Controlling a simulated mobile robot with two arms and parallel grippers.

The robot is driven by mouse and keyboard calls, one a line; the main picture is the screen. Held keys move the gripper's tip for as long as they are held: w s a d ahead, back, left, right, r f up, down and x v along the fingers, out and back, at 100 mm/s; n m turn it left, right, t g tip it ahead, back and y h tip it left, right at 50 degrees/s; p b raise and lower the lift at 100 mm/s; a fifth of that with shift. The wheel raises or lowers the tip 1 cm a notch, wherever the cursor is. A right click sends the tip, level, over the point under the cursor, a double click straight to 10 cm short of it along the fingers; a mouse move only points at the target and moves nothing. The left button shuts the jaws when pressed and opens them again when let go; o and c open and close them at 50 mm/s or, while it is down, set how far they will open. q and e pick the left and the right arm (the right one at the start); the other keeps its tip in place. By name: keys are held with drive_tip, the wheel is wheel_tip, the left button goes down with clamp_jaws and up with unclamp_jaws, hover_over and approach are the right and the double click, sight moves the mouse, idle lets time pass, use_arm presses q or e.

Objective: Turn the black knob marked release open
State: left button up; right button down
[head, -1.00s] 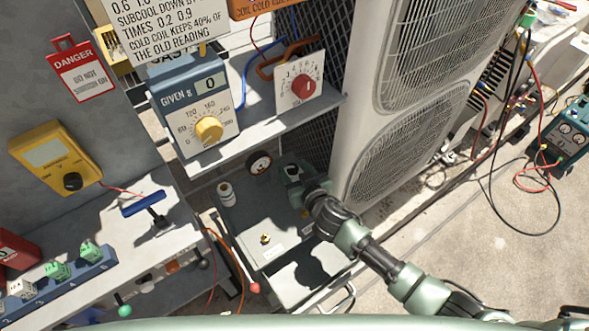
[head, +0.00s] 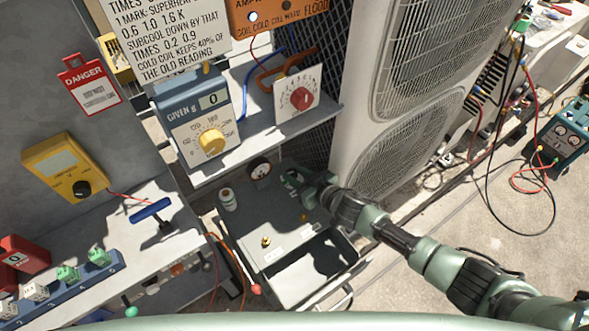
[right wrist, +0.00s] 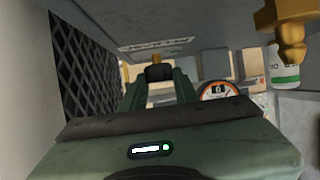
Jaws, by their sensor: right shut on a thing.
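The black knob (right wrist: 160,73) shows in the right wrist view between my right gripper's fingertips, on a brass stem under a grey panel with a small label whose words I cannot read. My right gripper (right wrist: 159,80) is shut on it. In the head view my right gripper (head: 292,178) is at the back of the grey box top (head: 255,218), beside the lattice screen; the knob cannot be made out there. My left gripper is not in view.
A round gauge (head: 260,169), a small white bottle (head: 227,199) and a brass fitting (head: 266,241) are on the box. A shelf edge (head: 270,137) overhangs behind. The condenser (head: 385,150) stands close to the right of the gripper.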

drive_tip(key=shift+n+g+y, duration=0.4)
drive_tip(key=shift+n+y, duration=0.1)
drive_tip(key=shift+n, duration=0.1)
drive_tip(key=c, duration=1.1)
unclamp_jaws()
drive_tip(key=shift+o, duration=0.2)
drive_tip(key=shift+d, duration=0.1)
drive_tip(key=p+v, duration=0.1)
drive_tip(key=v, duration=0.6)
drive_tip(key=shift+s+d+r, duration=0.15)
drive_tip(key=shift+s+d, duration=0.05)
drive_tip(key=shift+s, duration=0.05)
